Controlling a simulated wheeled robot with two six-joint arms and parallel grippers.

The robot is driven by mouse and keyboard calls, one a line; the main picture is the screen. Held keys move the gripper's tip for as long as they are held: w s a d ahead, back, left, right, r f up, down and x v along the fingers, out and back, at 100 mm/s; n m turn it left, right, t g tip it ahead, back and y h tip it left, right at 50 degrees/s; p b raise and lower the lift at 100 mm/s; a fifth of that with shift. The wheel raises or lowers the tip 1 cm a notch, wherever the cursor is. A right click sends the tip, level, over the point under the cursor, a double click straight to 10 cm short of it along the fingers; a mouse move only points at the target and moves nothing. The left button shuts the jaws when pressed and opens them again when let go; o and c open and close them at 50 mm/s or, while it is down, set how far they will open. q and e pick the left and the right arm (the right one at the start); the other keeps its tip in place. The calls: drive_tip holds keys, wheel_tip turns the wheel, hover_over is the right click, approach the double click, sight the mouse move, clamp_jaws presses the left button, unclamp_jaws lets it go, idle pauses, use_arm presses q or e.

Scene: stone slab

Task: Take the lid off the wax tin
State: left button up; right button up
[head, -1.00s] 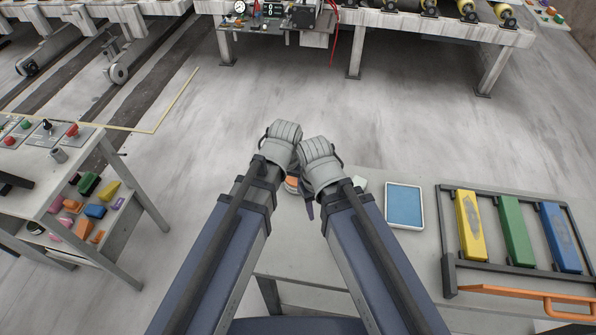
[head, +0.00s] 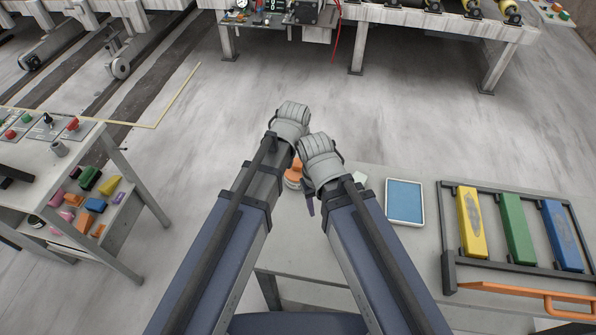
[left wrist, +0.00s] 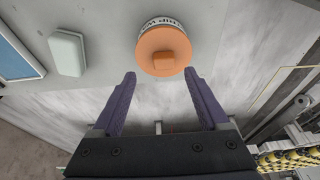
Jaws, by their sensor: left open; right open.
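The wax tin (left wrist: 152,22) is round and white with dark lettering, and its orange lid (left wrist: 163,50) with a square knob is on it. In the head view the lid (head: 293,168) shows in the gap between my two wrists, partly covered by them. My left gripper (left wrist: 159,78) is open in the left wrist view, its purple fingers apart and empty, with the lid just beyond the fingertips. The left fingers are hidden in the head view. Of my right gripper (head: 310,206) only a dark finger shows below its wrist, right of the tin; it is open.
The tin stands on a grey table (head: 375,255). A pale green block (left wrist: 67,52) and a blue pad with a white rim (head: 405,203) lie to the tin's right. Further right is a dark rack (head: 447,235) with yellow, green and blue bars. A side bench (head: 20,170) stands left.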

sight(298, 165)
use_arm(q)
drive_tip(key=shift+a+b+x, duration=0.15)
drive_tip(key=shift+b+x, duration=1.15)
drive_tip(key=shift+x, duration=0.05)
drive_tip(key=shift+a+b+x, duration=0.2)
drive_tip(key=shift+b+x, duration=1.1)
use_arm(e)
drive_tip(key=shift+f, duration=2.5)
use_arm(q)
drive_tip(key=shift+r, duration=0.1)
use_arm(e)
drive_tip(key=shift+r, duration=0.1)
use_arm(q)
clamp_jaws()
